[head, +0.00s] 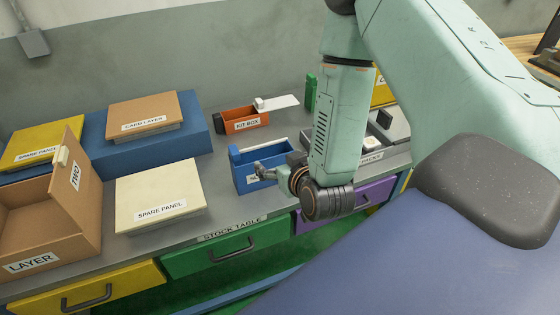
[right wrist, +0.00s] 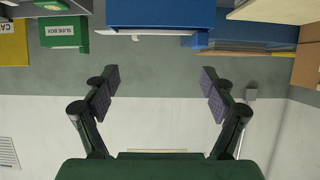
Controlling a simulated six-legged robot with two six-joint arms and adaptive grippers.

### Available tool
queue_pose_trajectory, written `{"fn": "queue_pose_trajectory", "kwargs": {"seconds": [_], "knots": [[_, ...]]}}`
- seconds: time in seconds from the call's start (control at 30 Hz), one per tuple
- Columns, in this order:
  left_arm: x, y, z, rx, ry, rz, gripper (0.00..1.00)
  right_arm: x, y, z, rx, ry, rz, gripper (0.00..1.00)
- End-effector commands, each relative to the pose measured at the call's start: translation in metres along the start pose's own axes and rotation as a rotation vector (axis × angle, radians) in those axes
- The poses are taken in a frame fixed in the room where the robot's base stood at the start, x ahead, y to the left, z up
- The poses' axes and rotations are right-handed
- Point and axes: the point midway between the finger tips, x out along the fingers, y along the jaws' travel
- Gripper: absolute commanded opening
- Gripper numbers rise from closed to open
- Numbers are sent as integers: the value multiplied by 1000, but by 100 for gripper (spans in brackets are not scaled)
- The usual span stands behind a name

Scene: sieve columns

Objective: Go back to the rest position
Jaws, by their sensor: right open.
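My right arm comes in from the upper right in the head view and bends down over the stock table (head: 226,219). My right gripper (head: 268,171) is small in that view and overlaps a blue open box (head: 243,183); I cannot tell whether they touch. In the right wrist view my right gripper (right wrist: 160,78) has its two fingers wide apart, with nothing between them. My left gripper is in neither view.
An orange kit box (head: 243,126), a cream spare panel (head: 160,192), a card layer (head: 150,112) on a blue block (head: 192,135) and an open brown layer box (head: 50,226) stand on the table. A green glue box (right wrist: 64,34) shows in the right wrist view.

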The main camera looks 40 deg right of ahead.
Motion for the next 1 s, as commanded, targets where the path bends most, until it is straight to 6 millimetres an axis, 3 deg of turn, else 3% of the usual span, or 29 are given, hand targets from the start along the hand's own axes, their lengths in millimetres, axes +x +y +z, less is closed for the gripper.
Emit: {"fn": "queue_pose_trajectory", "kwargs": {"seconds": [0.67, 1.0], "knots": [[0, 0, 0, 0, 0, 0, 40, 1, 0, 0, 0, 0, 0, 84], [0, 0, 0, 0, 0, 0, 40, 44, 0, 0, -1, 2, 1, 84]]}}
